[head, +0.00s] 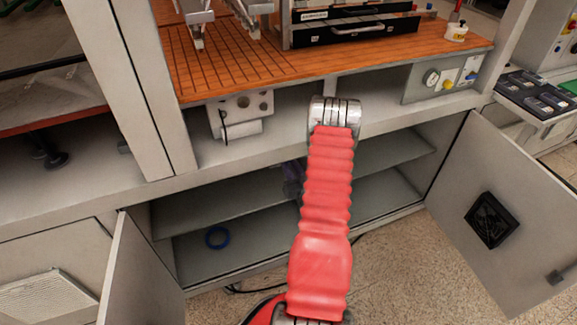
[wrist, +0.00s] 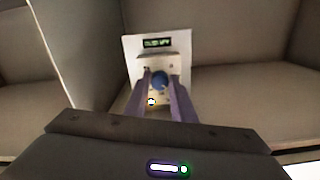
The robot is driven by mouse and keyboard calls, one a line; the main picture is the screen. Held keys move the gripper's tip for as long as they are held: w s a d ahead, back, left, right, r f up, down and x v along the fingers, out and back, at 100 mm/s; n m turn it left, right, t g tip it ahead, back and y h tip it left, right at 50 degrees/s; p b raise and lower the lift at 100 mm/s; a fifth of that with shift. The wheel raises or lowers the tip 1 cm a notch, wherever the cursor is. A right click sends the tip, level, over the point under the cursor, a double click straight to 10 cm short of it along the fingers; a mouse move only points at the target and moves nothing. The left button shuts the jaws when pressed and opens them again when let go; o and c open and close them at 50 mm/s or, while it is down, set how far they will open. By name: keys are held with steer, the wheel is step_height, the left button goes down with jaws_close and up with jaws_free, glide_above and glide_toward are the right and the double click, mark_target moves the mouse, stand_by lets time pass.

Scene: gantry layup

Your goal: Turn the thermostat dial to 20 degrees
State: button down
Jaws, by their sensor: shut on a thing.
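In the wrist view the thermostat is a pale upright panel (wrist: 136,54) with a small dark display (wrist: 157,43) showing green characters too small to read. The dial's angle cannot be made out. In the head view the thermostat and dial are hidden behind my red arm; only a dark purple bit of my gripper shows beside the arm, inside the open cabinet.
The cabinet has an inner shelf (head: 215,205) and open doors at left (head: 138,275) and right (head: 520,215). A blue ring (head: 217,237) lies inside. A wooden worktop (head: 225,65) is above, with a white roll holder (head: 240,115) and a control box (head: 442,80) below its edge.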

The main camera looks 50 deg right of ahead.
steer(key=c, duration=1.5)
jaws_free()
steer(key=shift+s+a, duration=0.1)
steer(key=v, duration=1.3)
steer(key=shift+s+a+f, duration=0.1)
steer(key=shift+s+a, duration=0.05)
steer(key=shift+s, duration=0.1)
steer(key=shift+f, duration=0.1)
